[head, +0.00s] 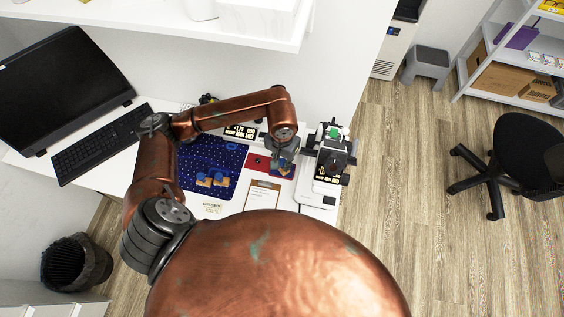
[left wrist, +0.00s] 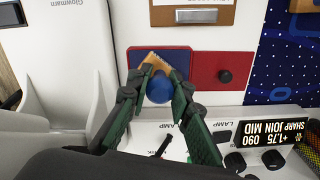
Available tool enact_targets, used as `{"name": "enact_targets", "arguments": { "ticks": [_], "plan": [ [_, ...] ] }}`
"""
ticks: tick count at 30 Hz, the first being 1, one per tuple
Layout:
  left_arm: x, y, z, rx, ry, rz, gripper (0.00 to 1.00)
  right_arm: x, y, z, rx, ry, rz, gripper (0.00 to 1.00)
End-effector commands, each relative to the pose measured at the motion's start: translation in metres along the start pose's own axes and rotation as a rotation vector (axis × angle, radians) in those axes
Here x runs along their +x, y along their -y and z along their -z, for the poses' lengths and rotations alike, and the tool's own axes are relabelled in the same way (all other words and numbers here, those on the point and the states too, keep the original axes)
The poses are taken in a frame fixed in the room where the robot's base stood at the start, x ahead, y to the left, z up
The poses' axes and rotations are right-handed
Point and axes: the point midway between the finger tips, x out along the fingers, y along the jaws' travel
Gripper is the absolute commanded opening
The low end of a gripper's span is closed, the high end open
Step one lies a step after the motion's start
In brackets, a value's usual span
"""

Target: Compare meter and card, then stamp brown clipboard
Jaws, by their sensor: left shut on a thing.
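My left gripper (head: 283,160) is shut on a wooden stamp with a round blue knob (left wrist: 158,88), held over the blue pad (left wrist: 135,60). I cannot tell whether the stamp touches the pad. The brown clipboard (head: 252,206) with white paper lies just in front of the pads; it also shows in the left wrist view (left wrist: 231,12). The meter's display (left wrist: 272,133) reads +1.75, 090, SHARP JOIN MID. A small pale card (head: 211,208) lies at the front edge of the blue mat, its text too small to read. My right gripper is not in view.
Two more stamps (head: 212,180) stand on the starry blue mat (head: 195,152). A white and black instrument (head: 333,153) stands right of the gripper. A keyboard (head: 100,145) and monitor (head: 60,85) are left.

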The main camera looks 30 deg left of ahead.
Motion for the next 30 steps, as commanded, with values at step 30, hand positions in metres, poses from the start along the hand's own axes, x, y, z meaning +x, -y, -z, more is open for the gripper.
{"name": "enact_targets", "arguments": {
  "ticks": [30],
  "plan": [
    [-0.069, 0.000, 0.000, 0.000, 0.001, 0.000, 0.03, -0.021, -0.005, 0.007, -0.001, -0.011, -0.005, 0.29]
  ]
}}
